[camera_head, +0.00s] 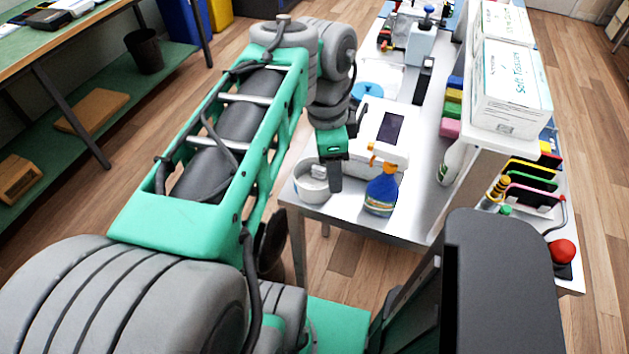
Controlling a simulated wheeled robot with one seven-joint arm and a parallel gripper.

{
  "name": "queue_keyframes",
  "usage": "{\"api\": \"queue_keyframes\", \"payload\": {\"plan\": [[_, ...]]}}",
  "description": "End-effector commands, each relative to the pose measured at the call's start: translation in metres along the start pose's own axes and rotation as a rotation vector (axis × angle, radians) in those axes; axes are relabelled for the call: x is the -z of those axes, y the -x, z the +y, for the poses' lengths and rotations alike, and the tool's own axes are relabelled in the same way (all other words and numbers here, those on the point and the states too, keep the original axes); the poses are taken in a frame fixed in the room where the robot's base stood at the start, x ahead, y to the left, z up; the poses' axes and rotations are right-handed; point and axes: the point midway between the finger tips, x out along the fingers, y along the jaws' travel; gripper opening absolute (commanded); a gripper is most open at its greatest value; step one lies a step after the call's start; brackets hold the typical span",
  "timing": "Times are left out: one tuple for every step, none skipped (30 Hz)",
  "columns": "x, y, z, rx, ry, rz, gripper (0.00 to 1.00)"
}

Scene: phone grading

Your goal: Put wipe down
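My gripper (331,178) hangs low at the near left corner of the white table (338,217), over the right side of a round white tub (310,190). One dark finger shows in front of the tub's rim; the other finger is hard to make out. I cannot tell whether the gripper is open or holds anything. No wipe can be told apart for certain; the inside of the tub is partly hidden by the gripper.
A blue spray bottle (381,190) with an orange head stands close right of my gripper. Behind it is a white device with a dark phone (391,128) on top. White boxes (511,90) stand on a raised shelf at right.

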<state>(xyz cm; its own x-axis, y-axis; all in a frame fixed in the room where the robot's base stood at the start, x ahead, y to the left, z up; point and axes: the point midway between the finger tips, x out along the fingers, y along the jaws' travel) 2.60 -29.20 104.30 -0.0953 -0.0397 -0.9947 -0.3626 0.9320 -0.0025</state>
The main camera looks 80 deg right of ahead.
Motion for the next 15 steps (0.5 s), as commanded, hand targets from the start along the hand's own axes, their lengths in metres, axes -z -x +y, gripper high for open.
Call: {"api": "queue_keyframes", "payload": {"plan": [[-0.001,-0.004,-0.007,-0.005,-0.001,-0.001,0.08],[-0.003,-0.007,-0.013,-0.006,0.000,-0.002,0.08],[-0.005,-0.011,-0.023,-0.007,0.001,-0.002,0.08],[-0.007,-0.014,-0.032,-0.008,0.004,-0.003,0.08],[-0.009,-0.018,-0.041,-0.008,0.004,-0.002,0.08],[-0.011,-0.022,-0.052,-0.009,0.005,-0.003,0.08],[-0.013,-0.026,-0.061,-0.007,0.004,-0.002,0.08],[-0.015,-0.029,-0.069,-0.007,0.006,-0.003,0.08],[-0.018,-0.034,-0.081,-0.006,0.005,-0.002,0.08],[-0.019,-0.039,-0.089,-0.008,0.004,-0.002,0.08],[-0.021,-0.048,-0.094,-0.009,0.005,-0.002,0.08],[-0.024,-0.058,-0.101,-0.008,0.004,-0.002,0.08],[-0.025,-0.064,-0.106,-0.008,0.005,-0.002,0.08],[-0.027,-0.070,-0.112,-0.007,0.005,-0.002,0.08],[-0.028,-0.077,-0.117,-0.006,0.005,-0.002,0.08]]}}
